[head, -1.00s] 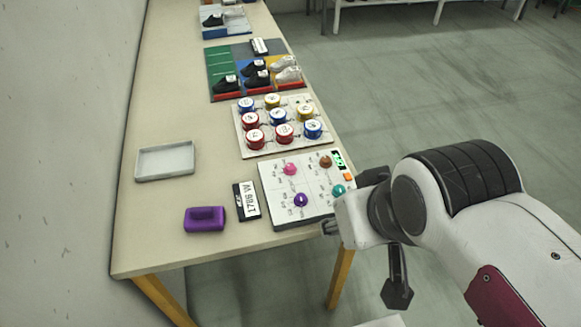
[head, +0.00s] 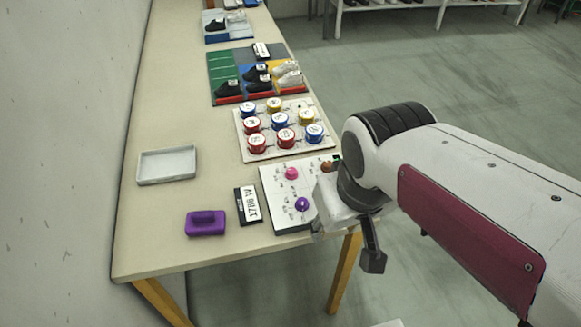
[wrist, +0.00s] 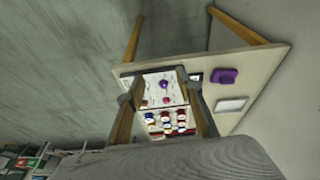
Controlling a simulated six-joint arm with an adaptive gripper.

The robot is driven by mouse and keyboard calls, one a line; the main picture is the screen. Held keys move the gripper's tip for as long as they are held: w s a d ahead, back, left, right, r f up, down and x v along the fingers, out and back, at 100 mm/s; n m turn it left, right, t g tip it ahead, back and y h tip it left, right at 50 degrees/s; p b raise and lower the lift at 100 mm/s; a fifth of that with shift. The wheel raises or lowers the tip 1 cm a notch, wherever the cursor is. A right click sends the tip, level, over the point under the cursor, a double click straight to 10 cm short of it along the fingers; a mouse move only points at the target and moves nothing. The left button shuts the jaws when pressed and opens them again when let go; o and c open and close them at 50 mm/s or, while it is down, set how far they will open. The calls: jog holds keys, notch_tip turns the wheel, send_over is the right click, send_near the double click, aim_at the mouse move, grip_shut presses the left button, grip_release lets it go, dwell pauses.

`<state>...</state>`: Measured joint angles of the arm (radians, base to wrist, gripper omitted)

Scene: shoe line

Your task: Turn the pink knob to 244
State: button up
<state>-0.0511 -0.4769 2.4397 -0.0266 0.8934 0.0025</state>
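The pink knob (head: 291,173) is on the upper left of the white control panel (head: 272,199) near the table's right edge. Its dial reading is too small to tell. In the wrist view the pink knob (wrist: 166,101) and the panel (wrist: 180,90) show between the two fingers of my gripper (wrist: 159,92). The fingers are spread apart with nothing held. In the head view my wrist hangs over the panel's right side, apart from the pink knob, and hides the teal knob and most of the display.
A purple knob (head: 302,204) sits below the pink one, and a brown knob (head: 327,166) to its right. A board of several round coloured parts (head: 243,143) lies behind the panel. A label block (head: 248,205), a purple block (head: 206,223) and a grey tray (head: 167,180) are left.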

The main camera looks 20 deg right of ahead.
aim_at(291, 171)
jog(key=w+f+m, duration=0.1)
jog(key=w+f, duration=0.3)
jog(key=w, duration=0.4)
jog(key=w+f+m+h, duration=0.1)
jog(key=w+f, duration=0.3)
jog(key=w, duration=0.4)
jog(key=w+a+f+m+h, duration=0.1)
jog(key=w+f+m, duration=0.1)
jog(key=w+f, duration=0.2)
jog(key=shift+w+f+g, duration=0.2)
jog(key=shift+w, duration=0.75)
jog(key=shift+w+f+g, duration=0.15)
jog(key=shift+w+g, duration=0.05)
jog(key=shift+w, duration=0.75)
jog(key=shift+w+a+r+m+t, duration=0.1)
jog(key=shift+w+r+m+t, duration=0.15)
jog(key=shift+w+m, duration=0.35)
jog(key=shift+w+r+m+t, duration=0.3)
jog(key=shift+w+m, duration=0.05)
jog(key=shift+w, duration=0.5)
jog(key=shift+w+a+r+m+t, duration=0.1)
jog(key=shift+w+r+m+t, duration=0.15)
jog(key=shift+w+m, duration=0.35)
jog(key=shift+w+f, duration=0.1)
jog(key=shift+x, duration=3.8)
jog(key=shift+d, duration=0.15)
grip_shut()
